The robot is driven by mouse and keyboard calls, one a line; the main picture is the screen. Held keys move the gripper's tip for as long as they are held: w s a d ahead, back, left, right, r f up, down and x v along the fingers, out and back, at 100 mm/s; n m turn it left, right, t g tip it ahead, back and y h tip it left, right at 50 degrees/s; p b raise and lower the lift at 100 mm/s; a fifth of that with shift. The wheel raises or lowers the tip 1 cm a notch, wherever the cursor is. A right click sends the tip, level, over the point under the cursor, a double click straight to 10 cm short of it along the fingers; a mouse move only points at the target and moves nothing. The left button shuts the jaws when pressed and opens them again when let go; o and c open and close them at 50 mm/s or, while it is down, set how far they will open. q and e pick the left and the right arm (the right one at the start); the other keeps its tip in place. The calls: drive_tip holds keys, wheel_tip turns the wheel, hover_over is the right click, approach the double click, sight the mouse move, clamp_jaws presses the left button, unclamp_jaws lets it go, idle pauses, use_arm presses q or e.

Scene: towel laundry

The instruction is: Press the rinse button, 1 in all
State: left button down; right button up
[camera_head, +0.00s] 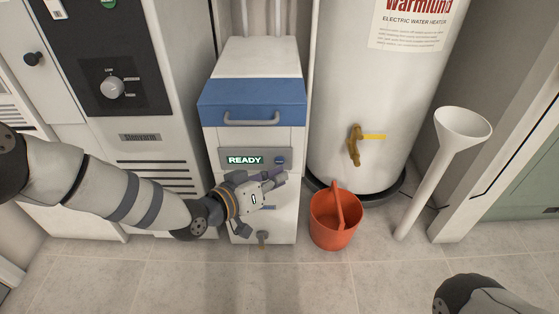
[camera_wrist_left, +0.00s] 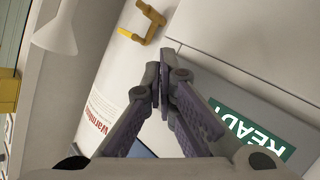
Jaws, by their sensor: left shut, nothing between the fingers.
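The white and blue machine (camera_head: 252,135) stands in the middle of the head view. Its panel has a lit display (camera_head: 245,160) reading READY and, to the right of it, a small dark blue button (camera_head: 280,160); no rinse label can be read. My left gripper (camera_head: 282,178) is shut and empty, in front of the machine just below the button. I cannot tell whether it touches the panel. In the left wrist view the closed fingertips (camera_wrist_left: 160,78) are beside the display (camera_wrist_left: 250,128), and the button cannot be made out. My right gripper is out of view.
An orange bucket (camera_head: 335,218) stands on the floor right of the machine, below the brass tap (camera_head: 355,145) of the white water heater (camera_head: 385,90). A white funnel pipe (camera_head: 460,125) stands farther right. A tall cabinet (camera_head: 165,60) is close on the left.

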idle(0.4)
use_arm(q)
drive_tip(key=shift+w+b, duration=0.3)
drive_tip(key=shift+w, duration=0.15)
drive_tip(key=shift+w+b, duration=0.3)
drive_tip(key=shift+w, duration=0.1)
idle(0.4)
drive_tip(key=shift+s+p, duration=0.65)
drive_tip(key=shift+s, duration=0.2)
